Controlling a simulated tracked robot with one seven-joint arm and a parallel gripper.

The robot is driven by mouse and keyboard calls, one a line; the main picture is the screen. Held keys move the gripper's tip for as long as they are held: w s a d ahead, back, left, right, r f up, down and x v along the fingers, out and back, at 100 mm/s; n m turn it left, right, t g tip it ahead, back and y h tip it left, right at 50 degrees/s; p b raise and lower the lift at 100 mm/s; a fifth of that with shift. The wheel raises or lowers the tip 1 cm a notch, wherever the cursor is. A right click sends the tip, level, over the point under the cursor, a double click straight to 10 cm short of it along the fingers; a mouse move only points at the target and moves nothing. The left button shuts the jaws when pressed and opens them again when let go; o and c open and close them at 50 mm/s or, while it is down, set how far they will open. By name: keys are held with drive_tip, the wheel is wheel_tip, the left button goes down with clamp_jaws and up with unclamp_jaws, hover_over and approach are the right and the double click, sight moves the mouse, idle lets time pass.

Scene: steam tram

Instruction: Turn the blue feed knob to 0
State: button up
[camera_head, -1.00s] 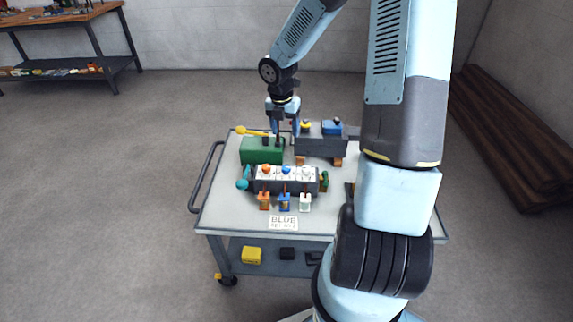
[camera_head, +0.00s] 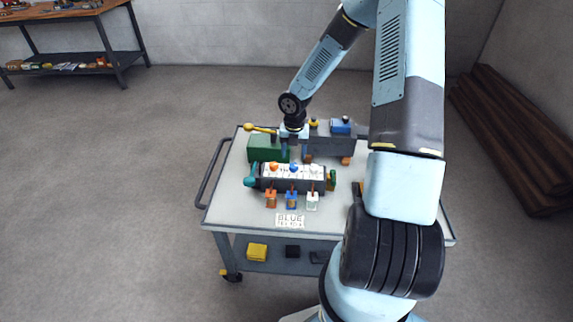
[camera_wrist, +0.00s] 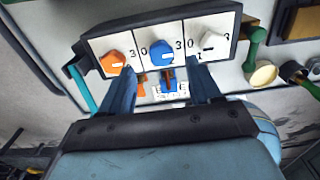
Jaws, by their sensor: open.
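The blue feed knob (camera_head: 293,167) is the middle one of three knobs on a white-faced dark box. In the wrist view the blue knob (camera_wrist: 161,53) lies between and just beyond my fingertips. Its pale pointer mark looks turned to the lower right, away from the 0 at its left. My gripper (camera_head: 296,154) is open and empty above and behind the box. In the wrist view my gripper (camera_wrist: 160,70) has one finger on each side of the blue knob's line, with no visible contact.
An orange knob (camera_wrist: 113,62) and a white knob (camera_wrist: 213,41) flank the blue one. Orange, blue (camera_head: 292,199) and white tags hang in front. A green box (camera_head: 264,149) stands behind. A card (camera_head: 290,220) reading BLUE lies on the trolley (camera_head: 237,204); its second line is illegible.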

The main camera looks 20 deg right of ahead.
sight(293, 165)
drive_tip(key=shift+f, duration=2.75)
